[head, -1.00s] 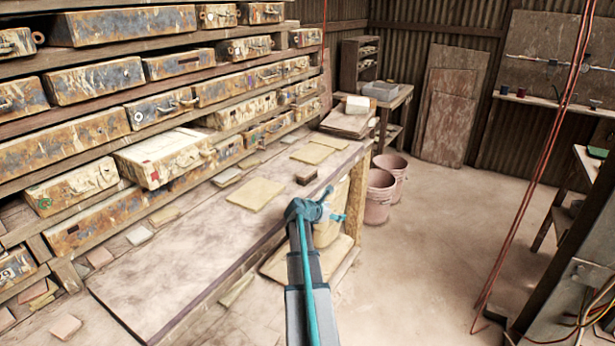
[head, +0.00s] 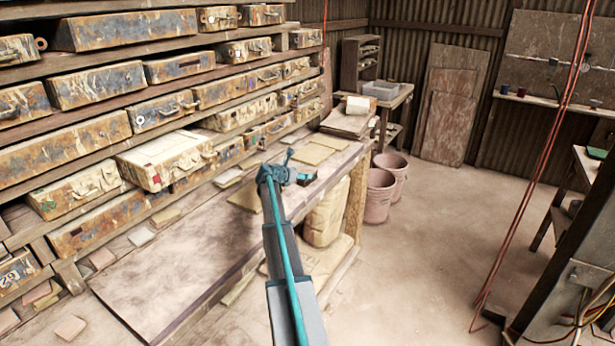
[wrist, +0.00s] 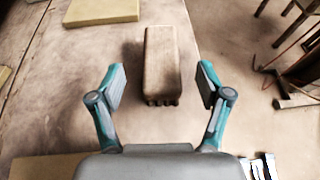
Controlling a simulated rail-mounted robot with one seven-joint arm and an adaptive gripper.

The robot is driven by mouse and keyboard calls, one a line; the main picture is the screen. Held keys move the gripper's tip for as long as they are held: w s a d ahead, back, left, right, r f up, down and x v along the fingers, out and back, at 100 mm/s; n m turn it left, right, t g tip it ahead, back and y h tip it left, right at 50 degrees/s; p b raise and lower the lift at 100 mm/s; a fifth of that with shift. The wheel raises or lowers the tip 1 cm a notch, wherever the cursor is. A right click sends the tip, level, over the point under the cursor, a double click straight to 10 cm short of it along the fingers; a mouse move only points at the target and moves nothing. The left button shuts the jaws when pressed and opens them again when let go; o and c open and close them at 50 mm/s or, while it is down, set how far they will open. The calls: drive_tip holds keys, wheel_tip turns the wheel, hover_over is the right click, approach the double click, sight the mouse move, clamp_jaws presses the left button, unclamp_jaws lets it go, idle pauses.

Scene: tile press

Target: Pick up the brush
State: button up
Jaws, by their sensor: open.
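The brush (wrist: 162,55) is a brown wooden block on the workbench (head: 170,270). In the wrist view it lies lengthwise at the upper middle, its near end showing small dark notches. My gripper (wrist: 162,86) is open, with one teal finger on each side of the brush's near end as seen from the wrist. The fingers show clear gaps to the brush, and nothing is held. In the head view my gripper (head: 299,177) is over the far right part of the bench and mostly hides the brush.
Flat yellowish tiles (head: 312,154) lie on the bench beyond my gripper; another tile (wrist: 102,9) shows in the wrist view. Shelves of worn cases (head: 165,160) line the left side. Pink buckets (head: 379,196) stand on the floor right of the bench. The near bench top is clear.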

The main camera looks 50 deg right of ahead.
sight(309, 171)
drive_tip(key=shift+f+p+x, duration=0.15)
drive_tip(key=shift+p+x, duration=0.5)
drive_tip(key=shift+x, duration=1.1)
drive_tip(key=shift+f+p+x, duration=0.1)
drive_tip(key=shift+p+x, duration=0.5)
drive_tip(key=shift+x, duration=1.2)
drive_tip(key=shift+a, duration=0.15)
drive_tip(key=c, duration=1.2)
drive_tip(key=shift+r, duration=0.2)
